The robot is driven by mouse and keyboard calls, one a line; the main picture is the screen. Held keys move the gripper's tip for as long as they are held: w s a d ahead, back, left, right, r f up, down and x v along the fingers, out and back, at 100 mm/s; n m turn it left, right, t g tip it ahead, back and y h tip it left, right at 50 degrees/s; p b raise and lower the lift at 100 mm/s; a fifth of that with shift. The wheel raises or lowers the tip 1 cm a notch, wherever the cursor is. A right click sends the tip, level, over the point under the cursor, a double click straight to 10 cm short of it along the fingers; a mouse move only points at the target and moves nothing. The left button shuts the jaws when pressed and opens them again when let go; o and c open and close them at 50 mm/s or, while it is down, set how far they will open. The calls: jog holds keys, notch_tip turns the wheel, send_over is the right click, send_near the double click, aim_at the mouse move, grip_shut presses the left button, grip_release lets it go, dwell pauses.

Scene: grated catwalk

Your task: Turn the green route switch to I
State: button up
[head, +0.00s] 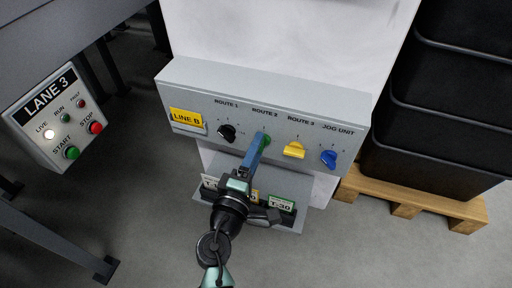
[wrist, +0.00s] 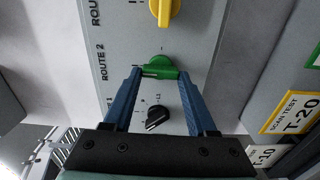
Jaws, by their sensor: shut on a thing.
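The green switch (wrist: 160,67) sits under the ROUTE 2 label on the grey panel (head: 190,78). In the head view only a bit of the green switch (head: 267,141) shows past my gripper. My gripper (wrist: 158,73) has its two blue fingers on either side of the green handle and is shut on it. In the head view my gripper (head: 262,140) reaches up to the panel from below. The fingers cover part of the switch's markings, so I cannot read which mark its handle points at.
A black knob (head: 227,132) is left of the green switch, and a yellow knob (head: 295,150) and a blue knob (head: 329,158) are to its right. Label cards, including T-30 (head: 281,204), stand below the panel. A LANE 3 box (head: 50,117) is at left, black crates (head: 430,110) at right.

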jog(key=shift+n, duration=0.3)
jog(key=o, duration=1.4)
jog(key=shift+c, duration=0.2)
jog(key=p+v, duration=0.3)
jog(key=v, duration=1)
